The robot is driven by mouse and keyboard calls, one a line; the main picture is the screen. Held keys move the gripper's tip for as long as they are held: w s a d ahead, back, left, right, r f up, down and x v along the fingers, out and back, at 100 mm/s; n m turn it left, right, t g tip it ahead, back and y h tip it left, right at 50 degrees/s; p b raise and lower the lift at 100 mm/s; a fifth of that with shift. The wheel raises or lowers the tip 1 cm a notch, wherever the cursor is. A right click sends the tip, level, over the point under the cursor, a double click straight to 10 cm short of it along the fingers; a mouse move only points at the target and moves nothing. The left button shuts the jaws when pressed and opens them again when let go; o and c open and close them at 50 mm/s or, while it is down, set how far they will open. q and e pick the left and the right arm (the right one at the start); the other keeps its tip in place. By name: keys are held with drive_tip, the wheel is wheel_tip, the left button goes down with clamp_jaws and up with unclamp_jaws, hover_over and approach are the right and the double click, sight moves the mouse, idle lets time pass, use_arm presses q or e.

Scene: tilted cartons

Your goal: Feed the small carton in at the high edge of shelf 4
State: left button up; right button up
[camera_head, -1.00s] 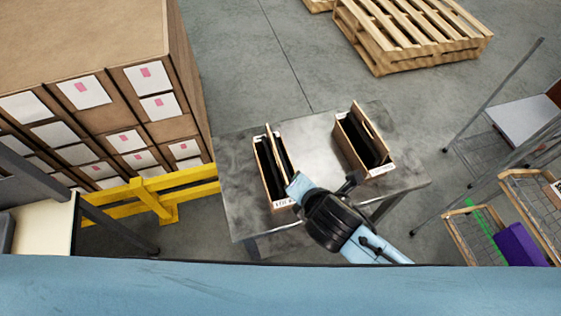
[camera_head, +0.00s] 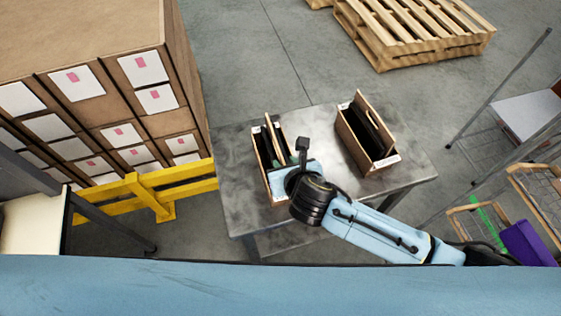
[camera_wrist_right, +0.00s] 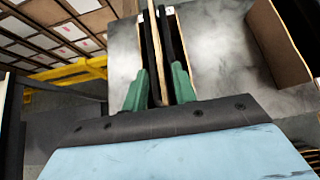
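Two narrow open-topped wooden boxes with dark slabs inside stand on a grey metal table (camera_head: 237,205): a left box (camera_head: 262,150) and a right box (camera_head: 352,125). No carton or shelf is clearly identifiable as the task's small carton or shelf 4. My right gripper (camera_head: 292,158) is over the left box, its fingers partly hidden by the wrist. In the right wrist view its green fingers (camera_wrist_right: 160,82) stand apart, either side of a thin upright wooden panel (camera_wrist_right: 158,50) with dark slabs beside it. Firm contact is not visible. My left gripper is not in view.
A large cardboard block (camera_head: 90,30) with white labels stands at the left, behind a yellow rail (camera_head: 150,190). Wooden pallets (camera_head: 415,30) lie at the back. Wire racks and a purple bin (camera_head: 525,243) are at the right. Bare tabletop lies between the boxes.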

sight(283, 160)
drive_tip(key=shift+w+a+f+b, duration=0.15)
drive_tip(key=shift+w+f+b, duration=0.3)
drive_tip(key=shift+f, duration=0.1)
drive_tip(key=shift+x, duration=0.8)
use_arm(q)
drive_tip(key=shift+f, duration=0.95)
use_arm(e)
drive_tip(key=shift+w+a+f, duration=0.15)
drive_tip(key=shift+w+f, duration=0.05)
drive_tip(key=shift+w, duration=0.35)
drive_tip(key=shift+c, duration=0.5)
clamp_jaws()
